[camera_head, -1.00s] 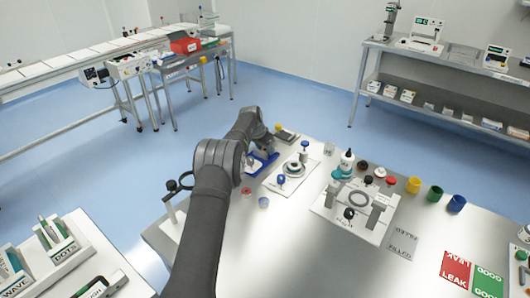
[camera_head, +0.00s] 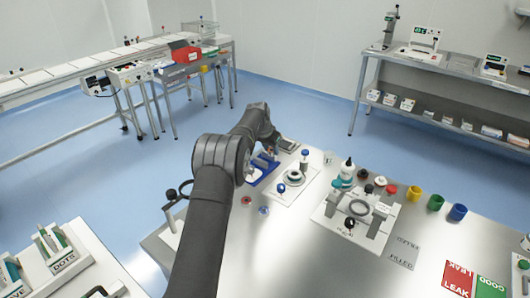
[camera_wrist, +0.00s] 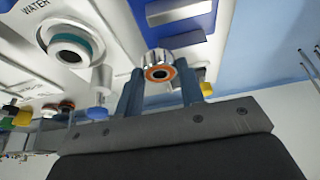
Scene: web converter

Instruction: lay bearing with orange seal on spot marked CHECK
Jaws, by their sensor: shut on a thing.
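The bearing with the orange seal (camera_wrist: 158,73) shows in the wrist view as a bright metal ring with an orange face and dark bore. My gripper (camera_wrist: 159,78) is shut on it, with one dark finger on either side. Just beyond the bearing is a blue holder with metallic bars (camera_wrist: 178,40); I cannot tell whether the bearing touches it. In the head view the blue holder (camera_head: 264,168) stands at the bench's far left, and my arm hides most of the gripper and the bearing. I cannot make out a spot marked CHECK in either view.
A white plate with a ringed fixture (camera_head: 293,178) lies right of the blue holder. Further right stand a white bottle (camera_head: 347,169), a clamp fixture (camera_head: 358,208) and several coloured cups (camera_head: 436,202). Red LEAK (camera_head: 457,279) and green GOOD (camera_head: 489,288) patches lie front right. The front middle is clear.

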